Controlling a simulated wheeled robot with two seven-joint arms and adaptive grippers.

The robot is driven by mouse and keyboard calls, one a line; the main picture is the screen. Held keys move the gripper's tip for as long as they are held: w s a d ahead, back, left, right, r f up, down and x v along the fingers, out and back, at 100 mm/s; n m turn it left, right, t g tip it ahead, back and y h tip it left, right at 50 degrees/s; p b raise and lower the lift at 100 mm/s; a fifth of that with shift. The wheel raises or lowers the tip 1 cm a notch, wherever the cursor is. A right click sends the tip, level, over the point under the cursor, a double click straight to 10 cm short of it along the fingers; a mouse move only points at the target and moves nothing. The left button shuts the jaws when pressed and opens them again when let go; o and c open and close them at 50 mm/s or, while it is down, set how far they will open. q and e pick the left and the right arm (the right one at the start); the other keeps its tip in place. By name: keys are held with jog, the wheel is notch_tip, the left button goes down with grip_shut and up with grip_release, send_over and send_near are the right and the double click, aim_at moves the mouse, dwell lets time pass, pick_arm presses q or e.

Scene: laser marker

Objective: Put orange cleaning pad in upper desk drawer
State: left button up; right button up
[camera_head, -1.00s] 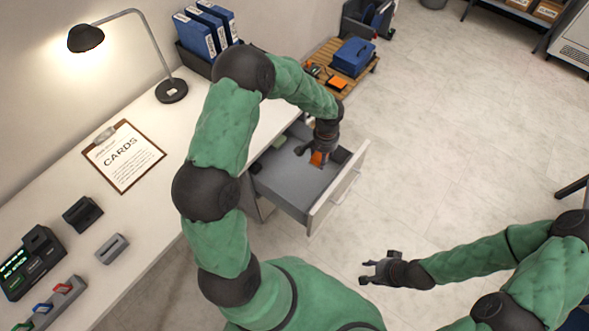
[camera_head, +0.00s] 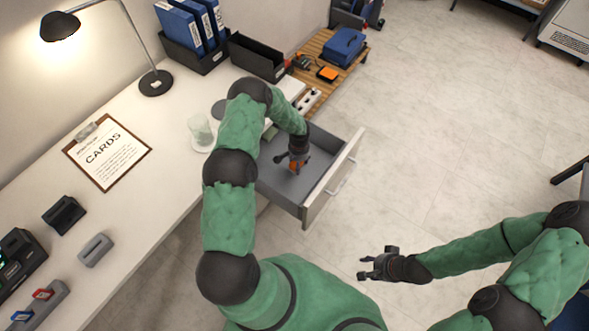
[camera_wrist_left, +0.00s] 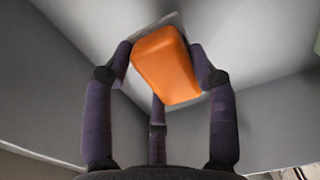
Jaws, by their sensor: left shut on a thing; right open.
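The orange cleaning pad (camera_wrist_left: 165,66) is held between the fingers of my left gripper (camera_wrist_left: 165,75) in the left wrist view. In the head view my left gripper (camera_head: 291,161) is inside the pulled-out upper desk drawer (camera_head: 321,200), and only a small orange part of the pad (camera_head: 296,165) shows. Grey drawer walls and floor surround the pad in the wrist view. I cannot tell whether the pad touches the drawer floor. My right gripper (camera_head: 371,267) is open and empty, over the floor to the right of the desk.
The desk (camera_head: 150,190) carries a lamp (camera_head: 62,27), a clipboard (camera_head: 107,152), a glass (camera_head: 201,132), blue binders (camera_head: 190,28) and a black bin (camera_head: 257,57). A wooden-topped stand (camera_head: 335,62) with a blue case (camera_head: 344,46) is behind the drawer.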

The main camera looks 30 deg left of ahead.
pick_arm(q)
jog(key=shift+f+b, duration=0.9)
jog(key=shift+f, duration=1.85)
jog(key=shift+r, duration=0.1)
jog(key=shift+f, duration=0.2)
jog(key=o, duration=1.2)
jog(key=shift+r, duration=0.15)
jog(key=shift+r, duration=0.3)
notch_tip(320, 180, up, 12)
jog(key=p, duration=0.4)
jog(key=shift+f+p, duration=0.25)
jog(key=shift+p, duration=0.05)
